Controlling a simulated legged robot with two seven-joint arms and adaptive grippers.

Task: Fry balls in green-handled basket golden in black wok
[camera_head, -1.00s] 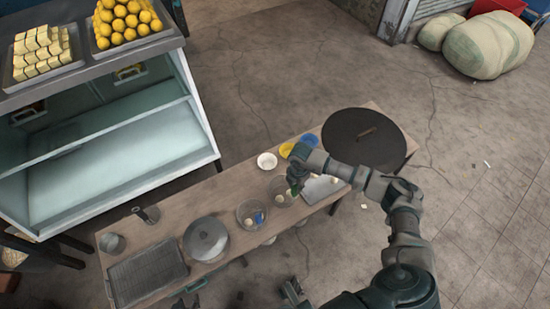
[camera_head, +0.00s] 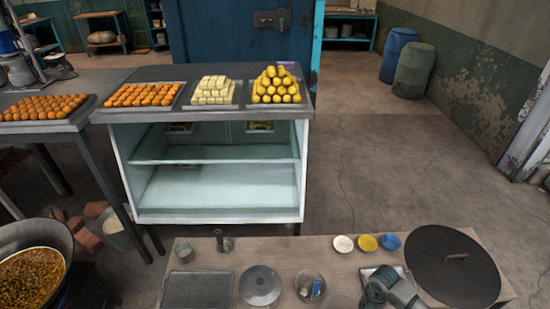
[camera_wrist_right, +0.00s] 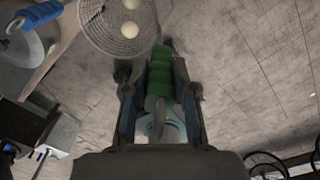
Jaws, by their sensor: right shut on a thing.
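My right gripper (camera_wrist_right: 160,80) is shut on the green handle (camera_wrist_right: 158,88) of a round wire basket (camera_wrist_right: 108,38). Two pale balls (camera_wrist_right: 129,29) show in that basket in the right wrist view, at its cut-off top edge. A dark wok (camera_head: 62,236) at the lower left holds brown, bubbly-looking contents (camera_head: 30,277). My left gripper is outside both current views.
A glass cabinet (camera_head: 220,192) with food trays stands behind. Floor separates table and wok.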

